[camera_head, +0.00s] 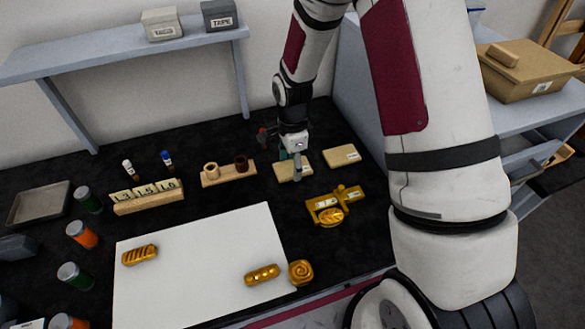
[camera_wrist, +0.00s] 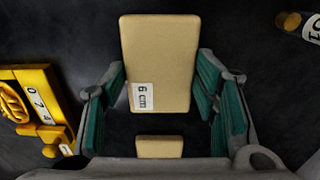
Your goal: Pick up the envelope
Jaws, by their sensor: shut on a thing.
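A flat tan rectangular packet with a white "6 cm" label (camera_wrist: 158,45) lies between the fingers in the wrist view. I take it to be the envelope. In the head view it is the left tan packet (camera_head: 303,169), partly hidden by my gripper. My gripper (camera_head: 296,175) points down over it.
A golden scale-like device (camera_head: 322,204) stands in front of the packet. A wooden holder with two cups (camera_head: 228,173) is to the left. A white board (camera_head: 195,275) bears several golden pastries. A shelf (camera_head: 125,55) hangs above at the back.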

